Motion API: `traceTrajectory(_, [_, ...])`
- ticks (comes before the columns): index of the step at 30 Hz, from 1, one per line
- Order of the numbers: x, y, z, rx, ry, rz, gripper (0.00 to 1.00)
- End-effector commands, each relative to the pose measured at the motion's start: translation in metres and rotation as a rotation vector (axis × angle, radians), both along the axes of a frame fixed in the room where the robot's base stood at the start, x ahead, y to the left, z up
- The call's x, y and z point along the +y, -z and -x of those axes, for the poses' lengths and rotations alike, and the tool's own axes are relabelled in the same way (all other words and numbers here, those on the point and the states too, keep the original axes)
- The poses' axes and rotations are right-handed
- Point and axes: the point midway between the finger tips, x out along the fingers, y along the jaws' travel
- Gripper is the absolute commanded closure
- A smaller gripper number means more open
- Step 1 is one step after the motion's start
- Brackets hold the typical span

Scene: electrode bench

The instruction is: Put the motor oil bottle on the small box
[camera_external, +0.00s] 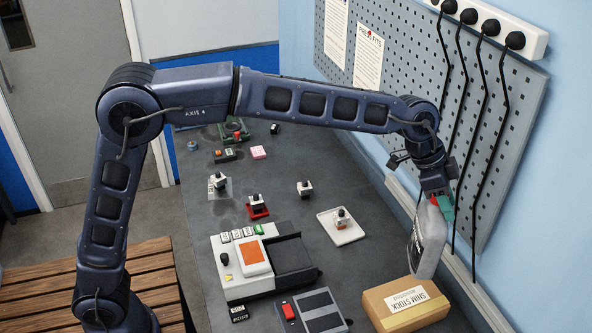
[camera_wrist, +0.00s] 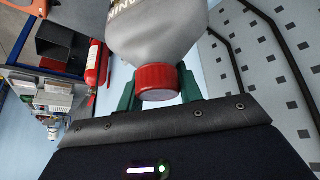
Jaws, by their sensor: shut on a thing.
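The motor oil bottle (camera_external: 430,239) is grey with a red cap, and my gripper (camera_external: 442,205) is shut on it near the cap end. It hangs tilted, its lower end close to the small box (camera_external: 390,305), a tan carton with a white "SHIM STOCK" label at the front right of the bench. I cannot tell whether bottle and box touch. In the wrist view the bottle (camera_wrist: 160,35) shows with its red cap towards the camera, between the green fingers of my gripper (camera_wrist: 157,92). The box is not seen there.
A pegboard (camera_external: 440,100) with hanging black cables (camera_external: 480,130) stands close behind my gripper. A grey and white machine with an orange panel (camera_external: 256,256) and a white tray (camera_external: 341,228) lie left of the box. Several small parts stand farther back.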

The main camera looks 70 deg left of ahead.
Motion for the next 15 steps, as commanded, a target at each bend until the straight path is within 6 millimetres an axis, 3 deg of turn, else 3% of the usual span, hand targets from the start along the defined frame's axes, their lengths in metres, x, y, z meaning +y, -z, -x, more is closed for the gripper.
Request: traceTrajectory(15, [0.0, 0.093, 0.0, 0.0, 0.0, 0.0, 1.0])
